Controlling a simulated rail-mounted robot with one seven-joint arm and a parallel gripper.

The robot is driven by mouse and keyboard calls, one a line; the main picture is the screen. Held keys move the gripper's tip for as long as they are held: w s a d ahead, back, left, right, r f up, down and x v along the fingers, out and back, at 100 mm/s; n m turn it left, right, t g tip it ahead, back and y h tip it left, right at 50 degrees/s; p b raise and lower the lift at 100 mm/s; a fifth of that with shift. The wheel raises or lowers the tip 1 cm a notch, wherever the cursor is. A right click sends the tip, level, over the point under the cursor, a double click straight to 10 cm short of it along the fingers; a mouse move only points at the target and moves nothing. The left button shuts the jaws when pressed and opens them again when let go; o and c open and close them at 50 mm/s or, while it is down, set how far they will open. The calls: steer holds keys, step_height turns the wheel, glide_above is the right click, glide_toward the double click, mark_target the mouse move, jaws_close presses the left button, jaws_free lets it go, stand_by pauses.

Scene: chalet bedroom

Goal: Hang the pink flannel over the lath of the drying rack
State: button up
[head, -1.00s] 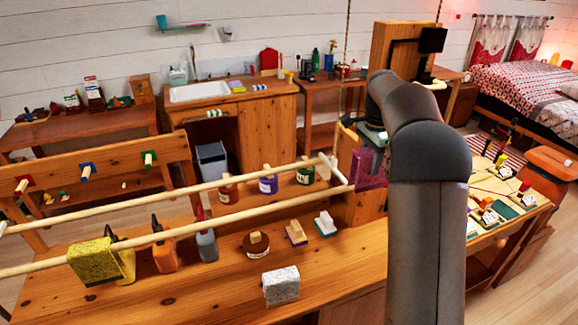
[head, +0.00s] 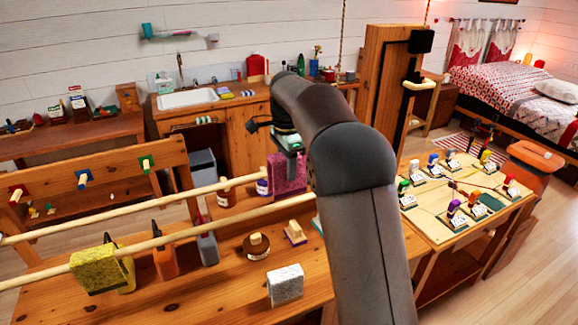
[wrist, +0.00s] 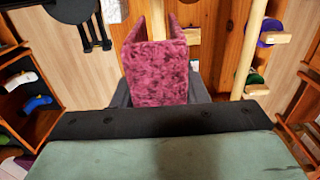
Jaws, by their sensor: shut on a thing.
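The pink flannel (head: 287,173) hangs from my gripper (head: 288,143) in the head view, close to the right part of the drying rack's laths. In the wrist view the flannel (wrist: 158,72) is folded, with its flat top toward the camera and sides falling away. My gripper (wrist: 160,98) is shut on it; the fingertips are mostly hidden. The drying rack has two pale round laths, a rear lath (head: 130,208) and a front lath (head: 150,244). A yellow cloth (head: 95,268) hangs over the front lath at the left. My arm hides the laths' right ends.
Below the laths on the wooden bench stand an orange bottle (head: 165,260), a grey bottle (head: 207,247), a round brown brush (head: 256,246) and a white-grey block (head: 286,284). A table with several small labelled items (head: 455,215) stands at the right.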

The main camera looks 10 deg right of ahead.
steer(key=b, duration=0.3)
glide_above(244, 214)
steer(key=shift+w+f+b, duration=0.1)
steer(key=shift+f+b, duration=3.9)
steer(key=shift+f, duration=2.7)
steer(key=o, duration=1.1)
steer(key=shift+c, duration=0.2)
